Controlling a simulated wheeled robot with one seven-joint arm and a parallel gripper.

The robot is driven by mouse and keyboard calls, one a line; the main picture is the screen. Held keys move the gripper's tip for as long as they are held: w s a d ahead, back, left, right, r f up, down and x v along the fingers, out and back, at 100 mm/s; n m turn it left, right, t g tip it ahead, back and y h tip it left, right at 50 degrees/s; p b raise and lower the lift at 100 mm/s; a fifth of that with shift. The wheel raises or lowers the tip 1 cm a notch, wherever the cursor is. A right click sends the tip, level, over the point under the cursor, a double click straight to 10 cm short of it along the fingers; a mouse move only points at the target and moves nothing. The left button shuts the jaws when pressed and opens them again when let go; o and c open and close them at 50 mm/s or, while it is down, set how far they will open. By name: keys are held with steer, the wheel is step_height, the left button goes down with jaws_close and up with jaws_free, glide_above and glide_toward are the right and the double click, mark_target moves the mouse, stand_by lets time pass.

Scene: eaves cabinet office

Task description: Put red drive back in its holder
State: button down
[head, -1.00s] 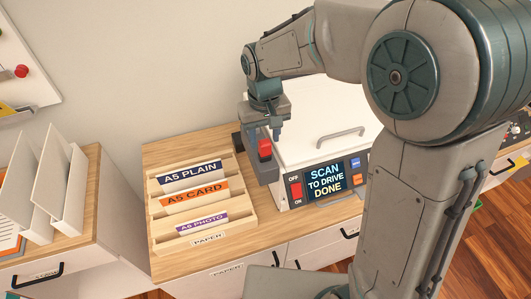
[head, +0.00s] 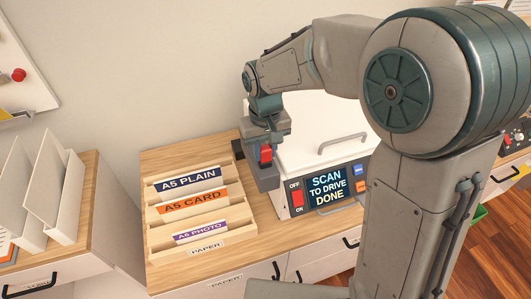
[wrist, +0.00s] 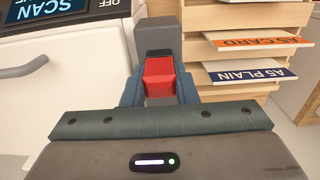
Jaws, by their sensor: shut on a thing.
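The red drive (head: 265,154) stands at a dark grey block (head: 268,180) at the left side of the white scanner (head: 300,160). My gripper (head: 264,146) is above the block, with its fingers down on either side of the drive. In the wrist view, the red drive (wrist: 159,77) is between the two blue-grey fingers, which are shut on it. The grey block (wrist: 156,28) lies just beyond it. I cannot tell how deep the drive sits in the block. The scanner's screen (head: 328,187) reads "SCAN TO DRIVE DONE". I cannot make out a drive holder.
A wooden paper rack (head: 200,215) with labelled slots stands left of the scanner. White upright folders (head: 45,195) stand on the far-left cabinet. A wall board (head: 22,70) with a red knob is at upper left. My arm covers the scanner's right side.

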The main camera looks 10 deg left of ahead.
mark_target(265, 146)
steer(key=shift+r, duration=0.35)
steer(key=shift+r+p, duration=1.4)
steer(key=shift+r, duration=0.25)
steer(key=shift+w, duration=0.1)
